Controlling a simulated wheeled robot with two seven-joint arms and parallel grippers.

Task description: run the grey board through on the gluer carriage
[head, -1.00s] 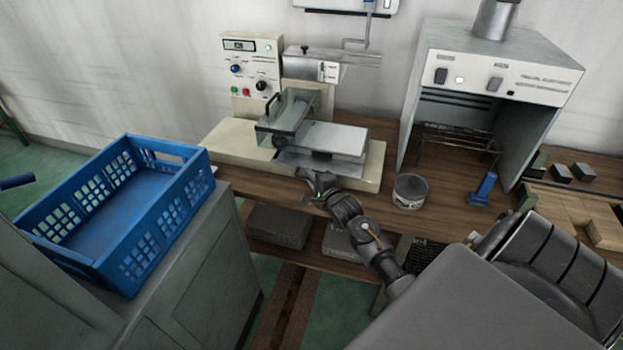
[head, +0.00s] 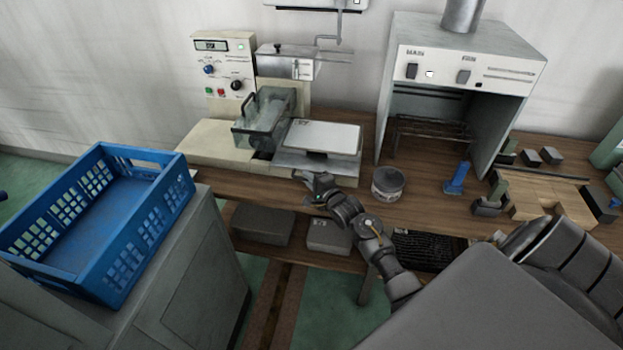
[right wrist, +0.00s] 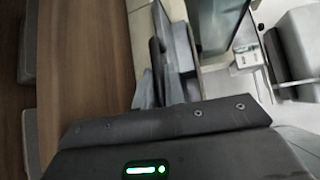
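The grey board (head: 322,136) looks like a pale flat plate. It lies on the gluer carriage (head: 318,164), to the right of the clear guard (head: 262,122) on the gluer's beige base (head: 200,150). My right gripper (head: 312,182) is low at the carriage's front edge, below the board. In the right wrist view, the dark fingers (right wrist: 168,55) are close beside grey machine parts. I cannot tell whether they are shut on a part of the carriage. My left gripper is not in view.
A blue crate (head: 150,240) stands on a grey cabinet at the left. A tin (head: 388,182), a blue-handled tool (head: 456,178) and a hood (head: 470,65) are right of the gluer. Bench surface shows between the tin and the hood.

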